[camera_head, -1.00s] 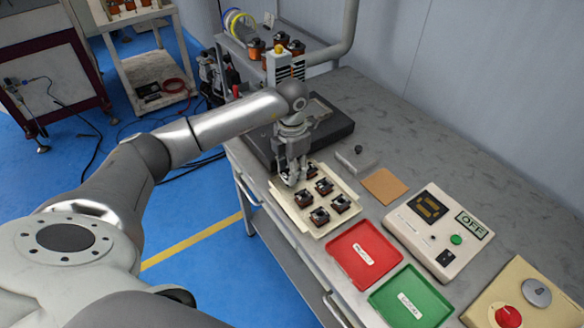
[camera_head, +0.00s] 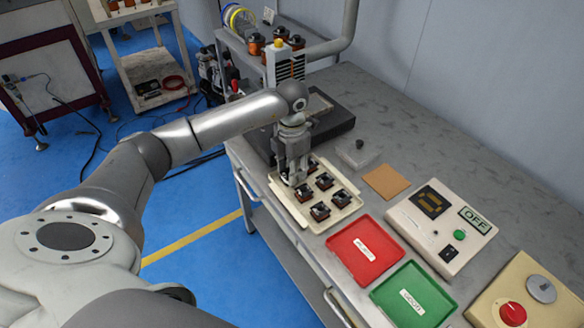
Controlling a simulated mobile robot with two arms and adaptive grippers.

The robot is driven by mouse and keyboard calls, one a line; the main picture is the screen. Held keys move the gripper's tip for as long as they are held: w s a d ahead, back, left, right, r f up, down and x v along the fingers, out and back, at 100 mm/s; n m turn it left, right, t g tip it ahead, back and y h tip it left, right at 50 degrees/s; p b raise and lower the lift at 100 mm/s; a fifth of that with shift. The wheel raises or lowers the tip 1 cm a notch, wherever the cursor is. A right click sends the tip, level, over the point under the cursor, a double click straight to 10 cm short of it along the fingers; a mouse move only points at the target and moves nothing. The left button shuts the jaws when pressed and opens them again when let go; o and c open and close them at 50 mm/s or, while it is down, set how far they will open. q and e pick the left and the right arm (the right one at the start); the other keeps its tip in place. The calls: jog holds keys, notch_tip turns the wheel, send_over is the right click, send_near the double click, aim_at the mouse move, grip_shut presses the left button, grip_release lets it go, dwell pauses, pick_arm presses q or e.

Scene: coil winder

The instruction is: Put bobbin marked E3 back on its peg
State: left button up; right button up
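A cream peg tray (camera_head: 345,214) near the table's left edge holds several dark brown bobbins, such as the front one (camera_head: 320,212). Markings such as E3 are too small to read. My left gripper (camera_head: 294,180) points down over the back-left part of the tray, beside the back bobbins. Its fingers hide that part of the tray. I cannot tell whether it is open or shut, or whether a bobbin is between its fingers. My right gripper is out of view.
A red tray (camera_head: 345,262) and a green tray (camera_head: 390,305) lie in front of the peg tray. A tester box (camera_head: 425,255) reading OFF and a beige box with a red knob (camera_head: 512,313) stand to the right. A brown pad (camera_head: 381,185) lies behind. The table's back right is clear.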

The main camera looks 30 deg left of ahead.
pick_arm(q)
jog(key=o, duration=0.4)
notch_tip(320, 180, up, 12)
jog(key=shift+r, duration=0.1)
dwell(0.4)
dwell(0.5)
